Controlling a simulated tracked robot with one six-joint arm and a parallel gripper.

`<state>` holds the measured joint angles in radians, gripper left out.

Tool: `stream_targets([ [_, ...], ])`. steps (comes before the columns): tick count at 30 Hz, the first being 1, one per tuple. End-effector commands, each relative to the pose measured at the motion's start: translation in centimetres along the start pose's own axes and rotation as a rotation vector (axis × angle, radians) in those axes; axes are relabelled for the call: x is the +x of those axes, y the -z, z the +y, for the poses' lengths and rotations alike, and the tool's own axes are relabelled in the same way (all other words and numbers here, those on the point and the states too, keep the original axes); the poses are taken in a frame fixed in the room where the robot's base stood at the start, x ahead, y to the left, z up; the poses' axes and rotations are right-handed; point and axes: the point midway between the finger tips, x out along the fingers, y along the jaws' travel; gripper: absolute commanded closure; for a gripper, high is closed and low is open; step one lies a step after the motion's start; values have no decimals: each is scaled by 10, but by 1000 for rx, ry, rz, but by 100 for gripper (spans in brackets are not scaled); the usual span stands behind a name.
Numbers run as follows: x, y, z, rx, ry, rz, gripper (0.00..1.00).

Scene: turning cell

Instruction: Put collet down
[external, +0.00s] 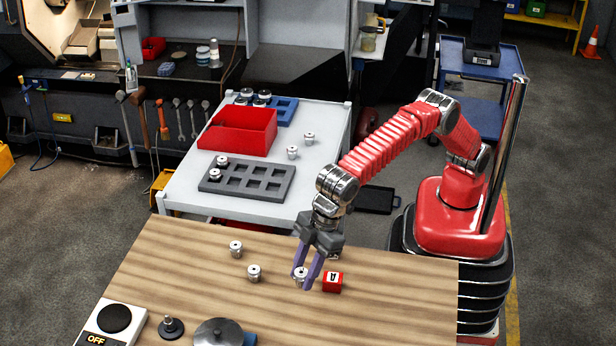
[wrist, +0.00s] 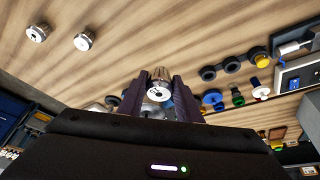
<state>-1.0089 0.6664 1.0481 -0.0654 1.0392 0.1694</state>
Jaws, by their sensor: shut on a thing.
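My gripper (external: 308,276) is shut on a small silver collet (external: 299,272), low over the wooden bench (external: 190,262) near its back right part. In the wrist view the collet (wrist: 158,92) sits between the two dark fingers, its round end with a centre hole facing the camera. I cannot tell whether it touches the bench. Two more collets stand on the bench to the left, one nearer (external: 254,272) and one farther back (external: 236,248). Both also show in the wrist view, one at the far left (wrist: 38,32) and one beside it (wrist: 83,41).
A red block marked A (external: 332,282) stands close to the right of my gripper. A white cart behind holds a grey pocketed tray (external: 214,186), a red bin (external: 240,128) and loose collets (external: 309,138).

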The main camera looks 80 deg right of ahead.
Motion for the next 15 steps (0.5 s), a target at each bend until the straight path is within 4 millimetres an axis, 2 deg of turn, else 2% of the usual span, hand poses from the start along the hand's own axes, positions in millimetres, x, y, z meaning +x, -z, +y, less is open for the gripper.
stream_targets([
  [1,-9,4,0,0,1,4,95],
  [8,-33,14,2,1,0,2,95],
  [15,-31,12,42,7,-2,1,95],
])
